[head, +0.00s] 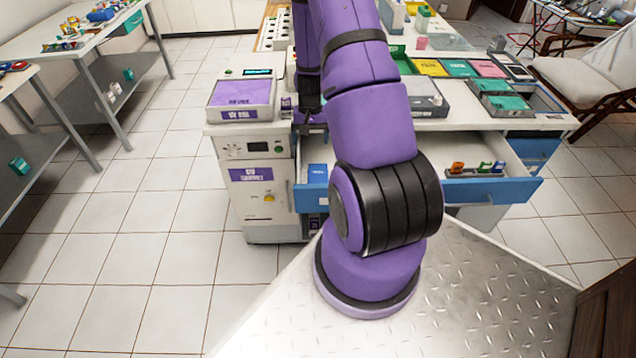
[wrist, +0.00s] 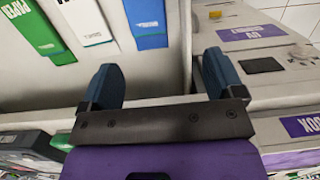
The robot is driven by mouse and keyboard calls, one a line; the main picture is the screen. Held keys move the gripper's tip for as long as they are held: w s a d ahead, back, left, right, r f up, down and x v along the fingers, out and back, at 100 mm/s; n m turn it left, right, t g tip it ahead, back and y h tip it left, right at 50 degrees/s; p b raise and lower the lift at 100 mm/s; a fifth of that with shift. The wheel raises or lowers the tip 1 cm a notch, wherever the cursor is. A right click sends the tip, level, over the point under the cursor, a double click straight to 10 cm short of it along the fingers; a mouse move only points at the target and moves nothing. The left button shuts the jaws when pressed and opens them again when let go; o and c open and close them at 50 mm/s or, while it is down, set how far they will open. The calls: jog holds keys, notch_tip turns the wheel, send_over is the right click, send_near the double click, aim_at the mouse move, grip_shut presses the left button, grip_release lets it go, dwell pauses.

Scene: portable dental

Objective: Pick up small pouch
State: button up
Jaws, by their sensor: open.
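My gripper (wrist: 162,78) shows in the wrist view with its two blue fingers spread apart and nothing between them. Beyond the fingers is the pale inside of an open drawer (wrist: 165,75). A blue pouch-like packet (wrist: 146,22) with a white label lies in it, above the gap between the fingers and apart from them. A white packet (wrist: 84,20) and a green packet (wrist: 38,30) lie to its left. I cannot tell for certain which is the small pouch. In the head view the blue packet (head: 317,173) shows left of my arm, which hides much of the drawer.
A white machine (head: 257,180) with purple labels stands left of the drawer. The open drawer has a blue front (head: 490,191) and holds small items at right. The worktop carries colored trays (head: 460,68). Side tables (head: 110,55) stand at left, with clear tiled floor between.

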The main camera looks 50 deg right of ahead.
send_over(318, 177)
jog(key=shift+m, duration=0.3)
jog(key=f, duration=0.8)
jog(key=shift+w+d+f, duration=0.2)
jog(key=shift+w+d, duration=0.1)
jog(key=shift+d, duration=0.1)
jog(key=shift+s+a+f, duration=0.15)
jog(key=shift+a+f, duration=0.05)
jog(key=shift+f, duration=1.4)
jog(key=shift+s+a+f, duration=0.1)
jog(key=shift+a+f, duration=0.05)
jog(key=shift+f, duration=1.4)
jog(key=c, duration=0.7)
